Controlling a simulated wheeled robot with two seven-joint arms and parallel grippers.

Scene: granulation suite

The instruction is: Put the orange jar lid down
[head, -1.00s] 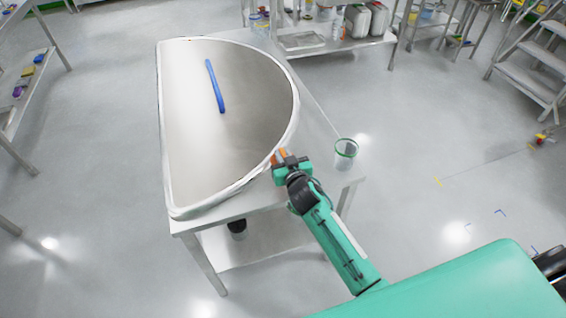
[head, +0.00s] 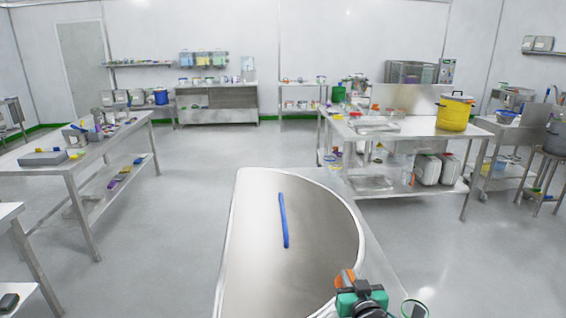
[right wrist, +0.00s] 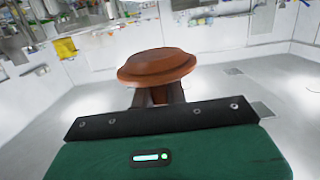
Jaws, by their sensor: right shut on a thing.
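In the head view the lid (head: 345,279) shows as a small orange piece at the tip of my right gripper (head: 352,288), by the right edge of the half-round metal surface (head: 255,265). I cannot tell from this angle how high it is above the table. My left gripper is not in view.
A blue stick (head: 283,220) lies on the half-round surface, which is otherwise bare. A green-rimmed clear jar (head: 414,309) stands just right of my gripper. A steel table with a yellow bucket (head: 454,112) and other goods stands behind right. Floor lies open on the left.

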